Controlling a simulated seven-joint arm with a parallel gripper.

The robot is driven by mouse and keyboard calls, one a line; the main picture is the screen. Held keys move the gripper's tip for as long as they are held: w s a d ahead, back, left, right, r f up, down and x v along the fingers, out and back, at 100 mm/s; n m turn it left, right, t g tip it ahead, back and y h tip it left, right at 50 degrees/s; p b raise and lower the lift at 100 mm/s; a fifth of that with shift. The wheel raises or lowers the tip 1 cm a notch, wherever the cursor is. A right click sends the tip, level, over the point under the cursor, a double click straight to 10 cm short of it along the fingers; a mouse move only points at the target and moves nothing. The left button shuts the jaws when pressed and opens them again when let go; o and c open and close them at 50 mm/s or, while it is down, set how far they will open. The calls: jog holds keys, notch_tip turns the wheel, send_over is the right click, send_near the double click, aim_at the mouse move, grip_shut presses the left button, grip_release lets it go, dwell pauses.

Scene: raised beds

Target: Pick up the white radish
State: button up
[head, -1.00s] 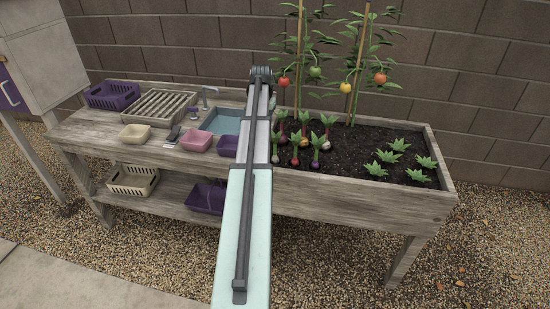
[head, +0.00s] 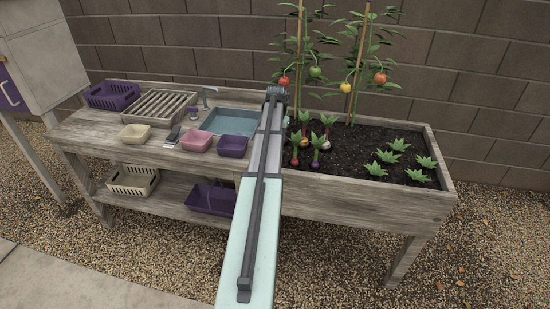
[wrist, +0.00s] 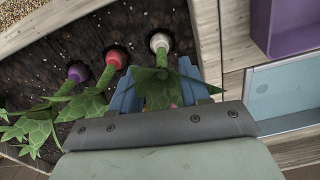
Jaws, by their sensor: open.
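In the wrist view the white radish (wrist: 160,42) sits in the dark soil, its pale round top showing just beyond my gripper. Its green leaves (wrist: 160,78) spread toward the camera, over the space between my fingers. My gripper (wrist: 160,92) is open, with one blue finger on each side of the leaves. I cannot tell whether the fingers touch them. In the head view my arm hides the gripper and the white radish.
A red radish (wrist: 116,58) and a purple root (wrist: 77,72) grow close to the left of the white one. The planter's wooden wall (head: 360,200) borders the soil. A purple bin (head: 232,146) and blue basin (head: 229,123) lie left of the bed. Staked tomato plants (head: 350,65) stand behind.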

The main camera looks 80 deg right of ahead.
jog(key=shift+w+d+f, duration=0.1)
jog(key=shift+w+f, duration=0.05)
jog(key=shift+f, duration=2.5)
grip_shut()
